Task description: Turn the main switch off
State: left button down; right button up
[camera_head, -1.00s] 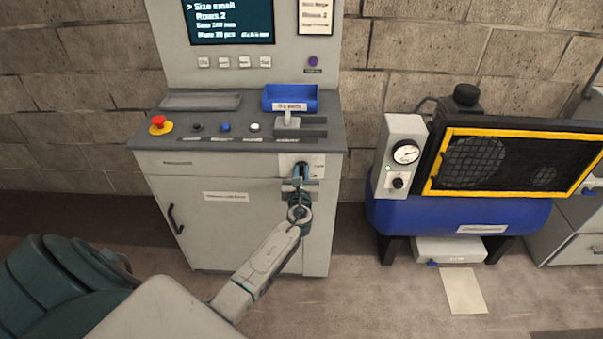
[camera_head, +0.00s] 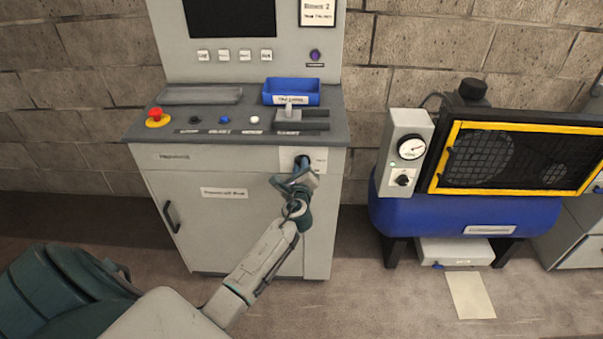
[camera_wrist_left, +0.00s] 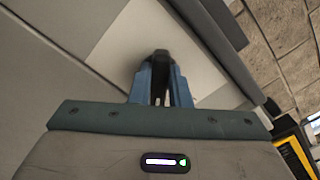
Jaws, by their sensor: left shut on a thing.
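The main switch is a small dark knob on a pale plate (camera_head: 318,157) at the upper right of the grey cabinet's front. In the left wrist view the dark knob (camera_wrist_left: 160,57) sits between the two blue fingers, in front of the pale plate (camera_wrist_left: 118,38). My left gripper (camera_head: 302,166) is shut on the knob and hides most of it in the head view. The gripper is rolled to a tilt. The screen (camera_head: 230,17) above the console is dark. My right gripper is not in view.
The console top holds a red mushroom button (camera_head: 155,114), several small buttons, a lever and a blue tray (camera_head: 292,86). A blue compressor (camera_head: 455,218) with a yellow-framed guard stands to the right. The floor before the cabinet is open.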

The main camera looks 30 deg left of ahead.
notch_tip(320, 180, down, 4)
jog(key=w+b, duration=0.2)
jog(key=b, duration=0.2)
pick_arm(q)
jog(key=shift+s+a+f+n+b, duration=0.15)
jog(key=shift+n+b, duration=0.55)
jog(key=shift+n, duration=1)
jog(key=shift+w+d+f+n+b, duration=0.15)
jog(key=shift+n+b, duration=0.55)
jog(key=shift+n, duration=1)
jog(key=shift+s+a+f+n+b, duration=0.2)
jog(key=shift+n+b, duration=0.5)
jog(key=shift+n, duration=1)
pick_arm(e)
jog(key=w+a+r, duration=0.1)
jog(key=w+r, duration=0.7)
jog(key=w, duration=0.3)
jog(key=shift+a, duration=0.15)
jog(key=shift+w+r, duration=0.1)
pick_arm(q)
jog(key=c, duration=1.4)
grip_release()
jog(key=shift+o, duration=0.2)
